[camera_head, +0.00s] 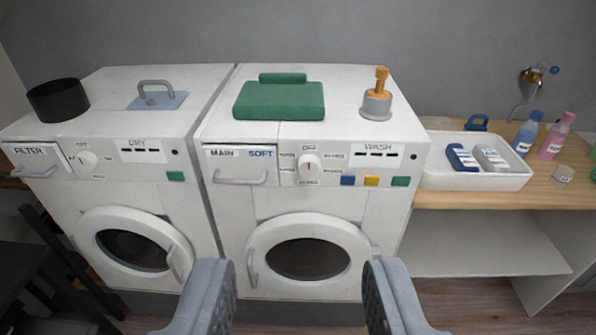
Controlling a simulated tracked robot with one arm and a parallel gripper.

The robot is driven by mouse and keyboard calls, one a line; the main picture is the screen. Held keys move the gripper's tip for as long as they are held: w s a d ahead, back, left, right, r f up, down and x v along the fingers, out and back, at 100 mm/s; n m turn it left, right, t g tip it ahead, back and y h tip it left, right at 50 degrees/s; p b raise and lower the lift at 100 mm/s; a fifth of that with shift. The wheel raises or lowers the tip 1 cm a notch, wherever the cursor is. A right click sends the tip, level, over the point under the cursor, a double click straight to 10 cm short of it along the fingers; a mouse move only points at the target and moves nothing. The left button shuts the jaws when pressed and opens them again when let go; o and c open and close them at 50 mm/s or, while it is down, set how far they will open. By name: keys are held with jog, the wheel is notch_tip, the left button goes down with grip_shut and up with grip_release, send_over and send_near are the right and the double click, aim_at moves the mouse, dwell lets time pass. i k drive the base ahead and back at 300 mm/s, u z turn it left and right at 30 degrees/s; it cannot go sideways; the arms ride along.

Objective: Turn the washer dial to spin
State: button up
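The washer (225,213) is the white machine in the middle, labelled WASH, with a round door (308,259). Its dial (309,168) is a white round knob on the front panel, right of the MAIN/SOFT drawer. A red mark shows near its top, towards OFF. The small labels around it are too small to read surely. My gripper (300,300) is open and empty at the bottom of the picture. Its two grey fingers stand wide apart, in front of and below the dial, touching nothing.
The dryer (190,200) stands at left with its own dial (88,161). Blue, yellow and green buttons (372,181) sit right of the washer dial. A green box (280,100) and an orange-handled item (377,105) lie on top. A white tray (478,181) and bottles (527,133) stand on the right counter.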

aim_at(308, 166)
jog(key=i, duration=0.9)
jog(key=z, duration=0.05)
